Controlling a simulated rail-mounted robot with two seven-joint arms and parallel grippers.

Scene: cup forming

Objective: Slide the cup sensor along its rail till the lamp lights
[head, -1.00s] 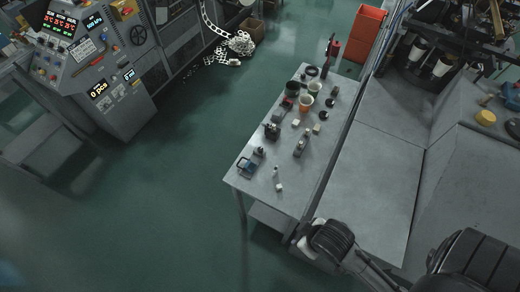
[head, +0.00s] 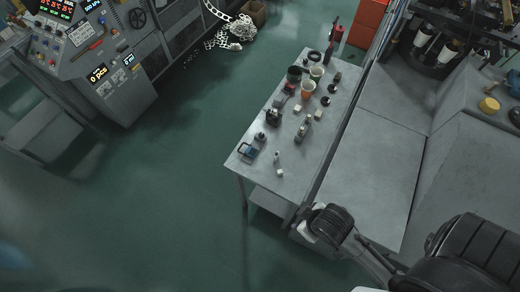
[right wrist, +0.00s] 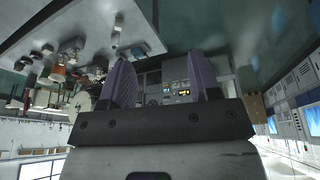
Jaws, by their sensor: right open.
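I cannot pick out the cup sensor, its rail or its lamp for certain in either view. Two pale cups (head: 422,39) (head: 446,51) stand among dark metal parts of the forming machine (head: 466,22) at the top right of the head view. My right gripper (right wrist: 163,78) is open in the right wrist view, with its two purple-grey fingers wide apart and nothing between them. It is clear of the bench and the machine. My right arm comes in at the lower right of the head view. My left gripper is not in view.
A grey bench (head: 262,190) holds cups, small tools and blocks. A control cabinet (head: 118,95) with lit displays stands at the upper left, and red bins (head: 368,20) at the top. A bare grey machine cover (head: 375,165) lies right of the bench. Green floor (head: 150,215) is open.

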